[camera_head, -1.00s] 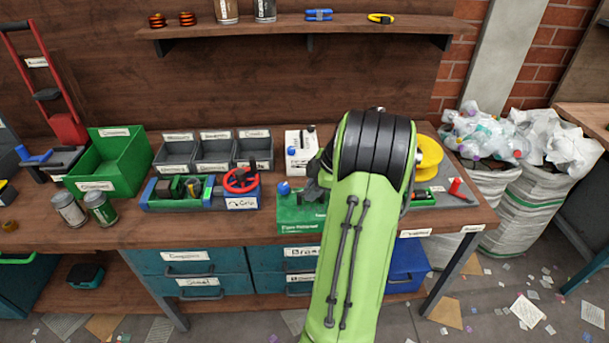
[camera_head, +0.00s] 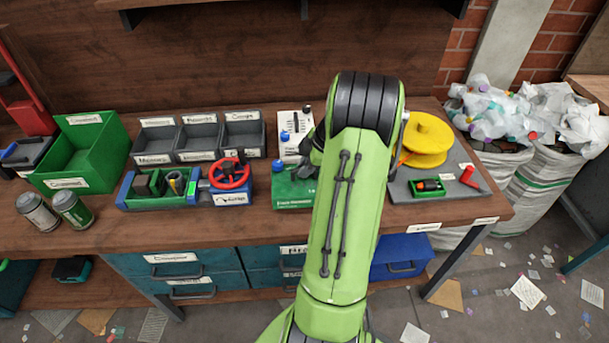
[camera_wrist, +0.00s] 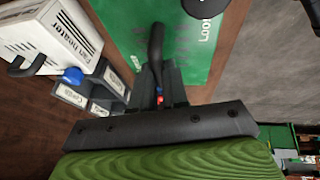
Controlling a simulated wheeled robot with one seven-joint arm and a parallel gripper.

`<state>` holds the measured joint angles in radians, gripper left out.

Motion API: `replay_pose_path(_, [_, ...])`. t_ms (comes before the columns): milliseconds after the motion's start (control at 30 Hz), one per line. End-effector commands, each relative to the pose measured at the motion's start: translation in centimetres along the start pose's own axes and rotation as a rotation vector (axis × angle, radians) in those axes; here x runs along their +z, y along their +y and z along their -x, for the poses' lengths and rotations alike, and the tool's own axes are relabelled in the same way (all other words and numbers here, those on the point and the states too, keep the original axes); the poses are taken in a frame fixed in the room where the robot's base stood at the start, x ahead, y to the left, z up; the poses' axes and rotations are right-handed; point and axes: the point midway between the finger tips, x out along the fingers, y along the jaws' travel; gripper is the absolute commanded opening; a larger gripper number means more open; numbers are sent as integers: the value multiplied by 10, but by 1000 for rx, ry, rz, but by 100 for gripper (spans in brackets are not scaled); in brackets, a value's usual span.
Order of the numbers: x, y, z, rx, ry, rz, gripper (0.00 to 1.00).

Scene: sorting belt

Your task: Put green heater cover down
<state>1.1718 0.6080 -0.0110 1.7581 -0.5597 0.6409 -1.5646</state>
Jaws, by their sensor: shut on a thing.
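In the head view this green box (camera_head: 292,193) stands on the bench, partly behind my arm, which hides most of the gripper. The green heater cover cannot be told apart from the green box under the finger. A white fan heater (camera_wrist: 62,38) is at the upper left of the wrist view and behind the green box (camera_head: 291,149).
Left of the green box is a blue tray (camera_head: 131,200) with a red handwheel (camera_head: 230,173). Grey bins (camera_head: 157,141) and a green bin (camera_head: 47,174) stand behind and left. A yellow spool (camera_head: 428,135) and a grey mat (camera_head: 407,193) are on the right.

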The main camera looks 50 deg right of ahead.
Motion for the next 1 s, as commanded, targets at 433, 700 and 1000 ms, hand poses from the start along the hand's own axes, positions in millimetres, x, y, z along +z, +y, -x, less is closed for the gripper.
replay_pose_path(433, [16,-8,-37,0,-1,0,0])
replay_pose_path(700, [15,-8,-37,-1,0,0,39])
replay_pose_path(1000, [15,-7,-21,2,-1,1,39])
